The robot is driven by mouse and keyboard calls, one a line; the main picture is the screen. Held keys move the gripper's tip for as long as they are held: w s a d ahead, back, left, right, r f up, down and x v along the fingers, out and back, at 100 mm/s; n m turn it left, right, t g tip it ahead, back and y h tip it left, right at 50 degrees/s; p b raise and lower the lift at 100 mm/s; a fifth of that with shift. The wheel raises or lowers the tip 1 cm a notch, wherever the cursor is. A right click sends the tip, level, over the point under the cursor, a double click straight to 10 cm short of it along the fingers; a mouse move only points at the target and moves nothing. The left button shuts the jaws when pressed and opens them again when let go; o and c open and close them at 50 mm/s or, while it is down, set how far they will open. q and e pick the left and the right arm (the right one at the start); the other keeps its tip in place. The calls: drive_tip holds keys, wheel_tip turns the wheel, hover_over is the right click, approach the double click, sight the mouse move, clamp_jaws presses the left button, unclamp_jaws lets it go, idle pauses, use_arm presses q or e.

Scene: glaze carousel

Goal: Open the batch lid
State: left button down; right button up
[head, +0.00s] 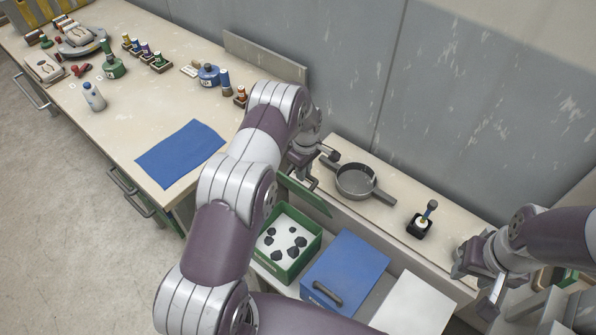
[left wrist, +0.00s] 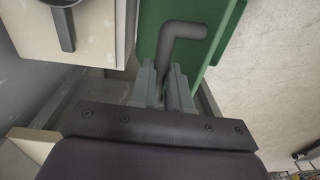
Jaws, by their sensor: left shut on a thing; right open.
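The green lid (head: 306,196) is tilted up, off the open green box (head: 268,262), whose inside shows several black lumps on a white bottom. The green lid also fills the upper middle of the left wrist view (left wrist: 222,32). My left gripper (head: 306,178) is shut on the lid's dark bent handle (left wrist: 180,35); its fingers close around the handle's lower end in the left wrist view (left wrist: 165,88). In the head view the handle is mostly hidden by my arm. My right gripper (head: 480,282) is open and empty at the right, apart from the boxes.
A blue box lid with a dark handle (head: 350,262) lies right of the green box. A grey pan (head: 356,181) and a black holder with a brush (head: 419,227) stand on the shelf behind. The left bench holds a blue cloth (head: 180,153) and several bottles.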

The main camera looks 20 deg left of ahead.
use_arm(q)
drive_tip(key=shift+s+d+f, duration=0.1)
drive_tip(key=shift+d+f, duration=0.05)
drive_tip(key=shift+f, duration=0.15)
use_arm(e)
drive_tip(key=shift+w+a+f, duration=0.1)
drive_tip(key=shift+w+f, duration=0.05)
use_arm(q)
drive_tip(key=c, duration=1.1)
unclamp_jaws()
drive_tip(key=shift+w, duration=0.4)
drive_tip(key=shift+r, duration=0.25)
wheel_tip(320, 180, up, 12)
drive_tip(key=b, duration=0.1)
drive_tip(key=shift+w+b, duration=0.35)
drive_tip(key=shift+b, duration=0.05)
use_arm(e)
drive_tip(key=shift+w+f, duration=0.2)
drive_tip(key=shift+f, duration=0.7)
